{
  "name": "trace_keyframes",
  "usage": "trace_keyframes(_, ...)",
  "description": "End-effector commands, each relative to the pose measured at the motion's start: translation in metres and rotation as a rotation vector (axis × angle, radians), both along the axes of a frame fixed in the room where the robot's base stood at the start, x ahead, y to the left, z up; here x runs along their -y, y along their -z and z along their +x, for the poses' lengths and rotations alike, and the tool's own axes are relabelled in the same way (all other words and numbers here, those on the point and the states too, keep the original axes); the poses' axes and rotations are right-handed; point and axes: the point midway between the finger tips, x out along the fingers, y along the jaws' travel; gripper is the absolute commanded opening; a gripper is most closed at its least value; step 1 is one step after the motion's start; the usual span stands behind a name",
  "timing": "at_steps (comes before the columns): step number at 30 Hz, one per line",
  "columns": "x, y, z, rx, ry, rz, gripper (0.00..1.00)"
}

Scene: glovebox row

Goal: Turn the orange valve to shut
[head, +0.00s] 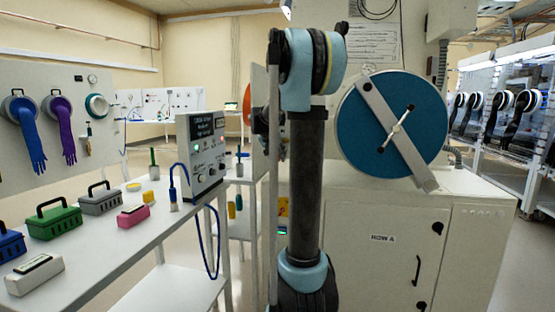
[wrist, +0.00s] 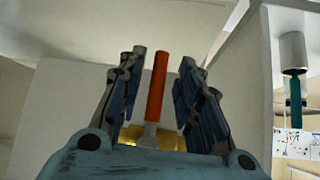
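The orange valve handle (wrist: 156,88) is a straight bar, standing upright in the wrist view. Its lower end joins a grey stem above a brass-coloured body (wrist: 168,140). My gripper (wrist: 162,58) is open, with one finger on each side of the handle. Gaps show between the handle and both fingers, so I see no grip on it. In the head view my arm hides most of this area, and the gripper cannot be made out clearly. An orange rounded shape (head: 247,105) shows left of the arm; I cannot tell what it is.
A teal handle (wrist: 295,103) under a grey cylinder is at the right in the wrist view. In the head view, a bench (head: 120,262) with several coloured boxes and a control box (head: 203,150) stands left. A cabinet with a round blue door (head: 365,130) is right.

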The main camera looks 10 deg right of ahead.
Motion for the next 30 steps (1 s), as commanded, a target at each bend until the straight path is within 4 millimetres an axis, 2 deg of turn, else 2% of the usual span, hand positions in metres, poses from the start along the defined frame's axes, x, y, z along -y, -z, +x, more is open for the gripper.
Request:
trace_keyframes(12, -0.032, -0.052, -0.041, -0.001, -0.002, 0.000, 0.32)
trace_keyframes(18, -0.043, -0.071, -0.055, -0.002, -0.001, 0.000, 0.32)
trace_keyframes(30, -0.047, -0.078, -0.061, -0.002, 0.000, 0.001, 0.32)
